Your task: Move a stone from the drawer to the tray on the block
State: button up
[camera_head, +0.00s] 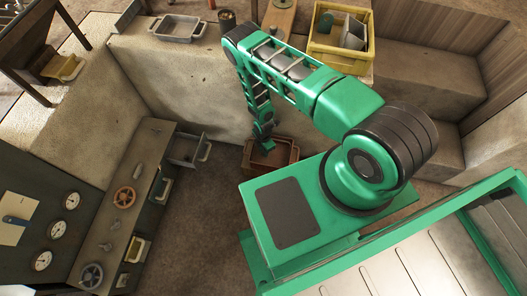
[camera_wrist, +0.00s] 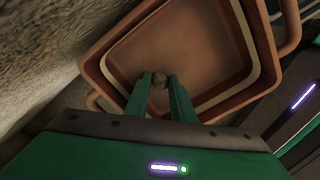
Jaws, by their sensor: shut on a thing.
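My gripper (camera_head: 265,145) reaches down at the end of the green arm, over a reddish-brown tray (camera_head: 284,158) low beside the pale block. In the wrist view my gripper (camera_wrist: 160,86) is shut on a small grey-brown stone (camera_wrist: 158,79), held between its fingertips. The brown tray (camera_wrist: 205,45) fills the wrist view behind the stone, and its visible inside looks empty. The stone is too small to make out in the head view. A grey tray (camera_head: 178,38) sits on top of the block (camera_head: 195,75). A grey drawer (camera_head: 186,149) stands open at the console; its contents are unclear.
The console (camera_head: 122,200) with wheels and gauges lies at left. The block's side wall is close to my gripper. Brown floor between console and my base is clear.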

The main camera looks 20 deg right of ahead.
jog(key=shift+w+d+f, duration=0.1)
jog(key=shift+w+f, duration=0.1)
jog(key=shift+f, duration=0.35)
jog(key=o, duration=1)
jog(key=shift+f, duration=0.1)
notch_tip(320, 180, up, 12)
jog(key=shift+r, duration=0.1)
jog(key=shift+s, duration=0.1)
